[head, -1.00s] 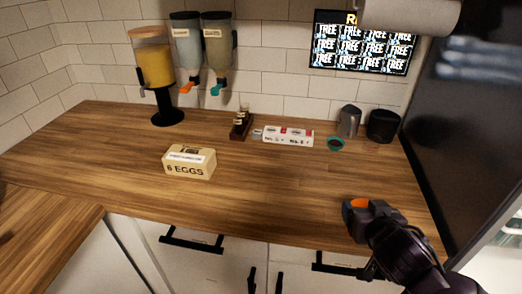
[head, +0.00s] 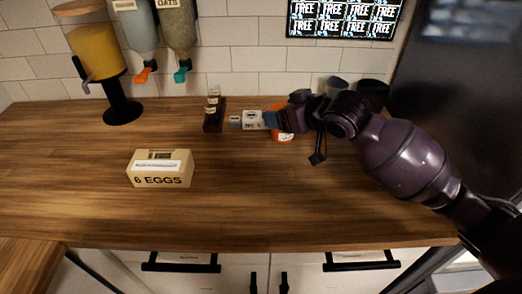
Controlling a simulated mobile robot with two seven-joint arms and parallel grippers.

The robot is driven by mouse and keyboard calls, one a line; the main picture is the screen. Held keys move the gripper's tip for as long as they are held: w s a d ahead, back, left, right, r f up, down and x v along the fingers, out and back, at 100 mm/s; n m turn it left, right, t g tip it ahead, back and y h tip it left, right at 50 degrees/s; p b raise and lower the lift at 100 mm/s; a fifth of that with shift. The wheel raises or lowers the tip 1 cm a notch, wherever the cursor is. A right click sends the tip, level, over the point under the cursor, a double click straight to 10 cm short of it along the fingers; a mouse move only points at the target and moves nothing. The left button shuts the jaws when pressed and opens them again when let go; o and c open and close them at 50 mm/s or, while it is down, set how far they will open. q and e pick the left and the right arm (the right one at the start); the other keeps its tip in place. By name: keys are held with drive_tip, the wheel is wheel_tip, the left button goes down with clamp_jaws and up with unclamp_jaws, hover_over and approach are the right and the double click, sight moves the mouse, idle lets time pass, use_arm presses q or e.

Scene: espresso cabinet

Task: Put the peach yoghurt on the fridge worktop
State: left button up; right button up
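The peach yoghurt (head: 283,136) is an orange pot at the back of the wooden worktop (head: 240,212), right of centre in the head view. My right gripper (head: 272,119) reaches in from the right and is shut on it. The gripper's dark fingers cover the middle of the pot, so only bits of orange show above and below. The pot is low, at or just above the wood; I cannot tell whether it touches. My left gripper is not in view.
An egg box (head: 160,169) sits front left. A small dark bottle stand (head: 213,112) and a white block-like item (head: 253,120) are just left of the gripper. A juice dispenser (head: 98,55) stands back left. Dark canisters (head: 371,94) are back right. The front middle is clear.

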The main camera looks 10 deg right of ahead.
drive_tip(key=w+r, duration=0.1)
drive_tip(key=r, duration=0.1)
drive_tip(key=w+r+n+g+y, duration=0.1)
drive_tip(key=r, duration=0.1)
drive_tip(key=w+a+r+n+y+b, duration=0.1)
drive_tip(key=r, duration=0.1)
drive_tip(key=shift+r+g, duration=0.25)
drive_tip(key=shift+g, duration=0.05)
drive_tip(key=shift+a+r+n, duration=0.15)
drive_tip(key=shift+r+n, duration=0.25)
drive_tip(key=shift+r, duration=0.05)
wheel_tip(320, 180, down, 20)
drive_tip(key=shift+r+b, duration=0.2)
drive_tip(key=shift+b, duration=0.85)
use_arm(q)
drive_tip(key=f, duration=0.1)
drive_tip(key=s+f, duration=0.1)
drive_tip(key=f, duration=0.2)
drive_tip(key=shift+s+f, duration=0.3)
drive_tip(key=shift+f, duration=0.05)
use_arm(e)
drive_tip(key=shift+f, duration=0.1)
drive_tip(key=shift+f, duration=0.15)
drive_tip(key=o, duration=1)
drive_tip(key=shift+c, duration=0.2)
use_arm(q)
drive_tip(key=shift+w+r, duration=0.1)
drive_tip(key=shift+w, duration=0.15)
use_arm(e)
drive_tip(key=shift+o, duration=0.2)
